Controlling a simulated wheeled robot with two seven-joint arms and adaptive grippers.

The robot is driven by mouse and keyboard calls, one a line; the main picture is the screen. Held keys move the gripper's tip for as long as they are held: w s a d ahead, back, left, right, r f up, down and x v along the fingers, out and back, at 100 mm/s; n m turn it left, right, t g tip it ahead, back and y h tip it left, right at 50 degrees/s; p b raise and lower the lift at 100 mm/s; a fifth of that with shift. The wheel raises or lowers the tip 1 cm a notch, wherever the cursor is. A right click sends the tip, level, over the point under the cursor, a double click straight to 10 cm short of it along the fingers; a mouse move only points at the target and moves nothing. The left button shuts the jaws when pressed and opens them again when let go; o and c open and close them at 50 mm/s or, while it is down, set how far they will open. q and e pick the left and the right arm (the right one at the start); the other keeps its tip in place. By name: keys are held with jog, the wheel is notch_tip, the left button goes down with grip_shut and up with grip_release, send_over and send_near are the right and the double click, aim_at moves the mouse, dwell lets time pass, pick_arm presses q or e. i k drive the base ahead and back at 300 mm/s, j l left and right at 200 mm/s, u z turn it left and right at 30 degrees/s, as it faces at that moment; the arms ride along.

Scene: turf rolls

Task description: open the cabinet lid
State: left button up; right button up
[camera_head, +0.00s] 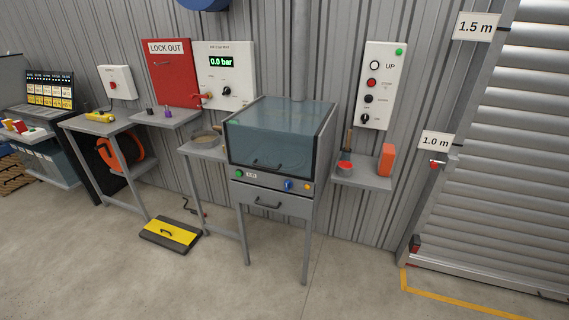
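The cabinet (272,185) stands against the corrugated wall near the middle of the view, on grey legs. Its lid (275,143) is a tinted see-through cover with a dark frame, and it is down. A dark handle (266,165) sits low on the lid's front. Below it is a front panel with a green button, a blue knob and a yellow button. Under the panel is a drawer (268,202) with its own dark handle. Neither of my grippers shows in the view.
A small shelf (364,180) with a red-topped pot and an orange block (387,160) is right of the cabinet. A side table (203,150) with a round pan adjoins it on the left. The floor in front is clear.

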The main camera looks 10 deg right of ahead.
aim_at(264, 103)
jog(key=i+j+z, duration=0.35)
jog(key=j+z, duration=0.15)
jog(key=i+j+z, duration=0.25)
jog(key=j, duration=0.15)
jog(key=j+z, duration=0.25)
jog(key=i+j, duration=0.05)
